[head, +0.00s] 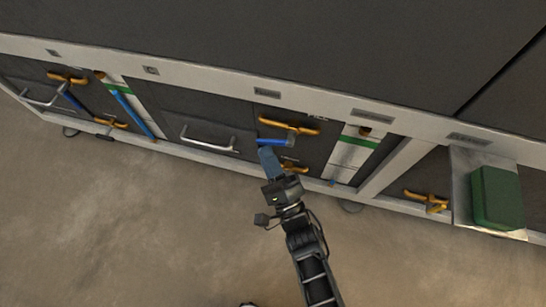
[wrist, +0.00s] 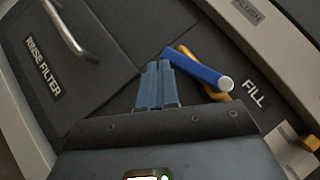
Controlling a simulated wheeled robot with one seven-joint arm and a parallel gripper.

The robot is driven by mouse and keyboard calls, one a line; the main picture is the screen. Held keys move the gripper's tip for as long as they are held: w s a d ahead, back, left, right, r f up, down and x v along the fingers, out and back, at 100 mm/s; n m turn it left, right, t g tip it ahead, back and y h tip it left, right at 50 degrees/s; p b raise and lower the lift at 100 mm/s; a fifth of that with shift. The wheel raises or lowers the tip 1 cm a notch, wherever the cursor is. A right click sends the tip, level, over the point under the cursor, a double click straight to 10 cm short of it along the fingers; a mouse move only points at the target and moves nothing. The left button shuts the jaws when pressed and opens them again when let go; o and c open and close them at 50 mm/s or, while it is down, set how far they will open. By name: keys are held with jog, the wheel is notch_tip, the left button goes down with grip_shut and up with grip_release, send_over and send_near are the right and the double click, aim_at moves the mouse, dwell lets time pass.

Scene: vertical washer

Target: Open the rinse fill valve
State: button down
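The valve by the FILL label (wrist: 254,93) has a blue lever (wrist: 200,70) and an orange part behind it. In the head view the blue lever (head: 278,142) lies roughly crosswise beneath the orange bar (head: 288,125). My gripper (wrist: 159,64) has its two blue fingers close together with nothing seen between them. The fingertips are just left of the lever's far end in the wrist view; whether they touch it I cannot tell. In the head view my gripper (head: 266,151) is just below the lever.
A silver handle (wrist: 70,30) and the RINSE FILTER panel (wrist: 43,66) are to the left. A lower orange fitting (head: 291,167) is close to my gripper. Another valve (head: 68,78) is far left. A green box (head: 495,197) is at right. The floor in front is clear.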

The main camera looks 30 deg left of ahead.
jog(key=shift+s+a+r+p, duration=0.15)
jog(key=shift+a+r+p, duration=0.2)
jog(key=shift+a+r, duration=0.4)
jog(key=shift+r, duration=0.15)
dwell(0.3)
jog(key=s+d+f+b, duration=0.2)
jog(key=s+f+b, duration=0.3)
jog(key=f, duration=0.6)
jog(key=shift+s+d, duration=0.15)
jog(key=shift+s, duration=0.75)
